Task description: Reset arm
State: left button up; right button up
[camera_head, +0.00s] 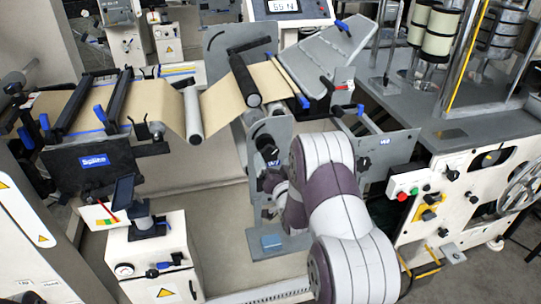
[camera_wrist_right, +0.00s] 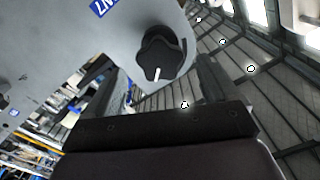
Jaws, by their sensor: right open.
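My right arm reaches in from the bottom of the head view, and its gripper (camera_head: 272,182) is low in front of a grey upright plate (camera_head: 280,130), partly hidden by my own wrist. A black knob (camera_head: 269,153) is on this plate above a small blue label. In the right wrist view my gripper (camera_wrist_right: 164,88) is open, with its two dark fingers apart and nothing held between them. The black lobed knob (camera_wrist_right: 163,53) with a white mark shows beyond the gap, on the grey plate (camera_wrist_right: 70,50). Contact with it cannot be told. My left gripper is not in view.
A brown paper web (camera_head: 225,100) runs over rollers above the plate. A splice table (camera_head: 92,160) stands at the left and a small white cabinet (camera_head: 155,260) at the lower left. A control cabinet (camera_head: 440,200) with buttons and a handwheel stands at the right.

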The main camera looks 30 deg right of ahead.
jog(key=shift+v, duration=1.15)
